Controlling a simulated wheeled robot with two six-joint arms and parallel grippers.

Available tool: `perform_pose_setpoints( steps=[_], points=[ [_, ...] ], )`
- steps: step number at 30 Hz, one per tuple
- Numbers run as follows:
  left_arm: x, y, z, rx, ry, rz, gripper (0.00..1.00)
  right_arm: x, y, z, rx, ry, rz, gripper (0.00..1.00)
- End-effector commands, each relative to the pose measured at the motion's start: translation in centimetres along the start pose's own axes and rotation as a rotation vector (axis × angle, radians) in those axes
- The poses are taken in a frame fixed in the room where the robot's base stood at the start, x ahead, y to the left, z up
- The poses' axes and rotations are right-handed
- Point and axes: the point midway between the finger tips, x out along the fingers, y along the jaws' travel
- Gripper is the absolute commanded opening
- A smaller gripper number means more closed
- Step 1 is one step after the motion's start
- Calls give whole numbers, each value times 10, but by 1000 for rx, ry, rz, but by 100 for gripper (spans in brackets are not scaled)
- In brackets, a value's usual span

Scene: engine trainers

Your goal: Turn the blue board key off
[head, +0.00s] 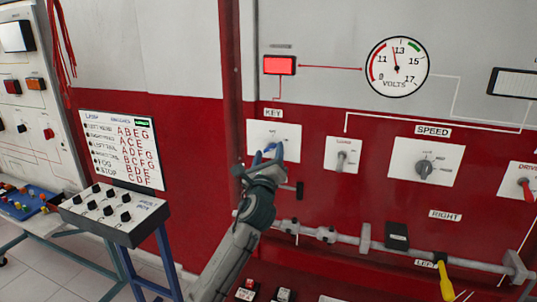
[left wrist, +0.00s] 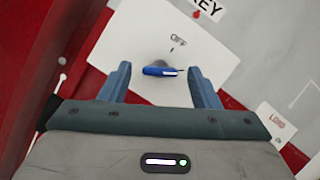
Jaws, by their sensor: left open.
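The blue key (left wrist: 158,71) sits on a white plate (left wrist: 138,35) under the KEY label in the left wrist view. It lies nearly level in that picture, with its pale end to the right. The OFF word and a small mark are above it, and the key is not lined up with that mark. My left gripper (head: 272,150) is open in front of the key plate (head: 290,132) in the head view. Its two blue fingers stand on either side of the key, with gaps visible. The gripper mostly hides the key in the head view. My right gripper is not in view.
A bright red lamp (head: 280,65) and a volts gauge (head: 397,67) are above. The load switch (head: 342,155) and speed knob (head: 424,167) are to the right. A grey pipe (head: 345,238) runs below. A knob box (head: 115,213) stands at the left.

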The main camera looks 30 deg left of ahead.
Motion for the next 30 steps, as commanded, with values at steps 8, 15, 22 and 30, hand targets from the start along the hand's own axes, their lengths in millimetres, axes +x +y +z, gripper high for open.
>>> perform_pose_setpoints(
  steps=[8,15,22,30],
  points=[
    [0,0,0,0,0,0,29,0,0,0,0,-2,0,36],
    [0,0,0,-4,0,1,12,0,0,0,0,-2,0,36],
    [0,-1,0,-56,0,24,12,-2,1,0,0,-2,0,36],
    [0,-3,1,-228,0,96,12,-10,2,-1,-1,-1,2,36]
  ],
)
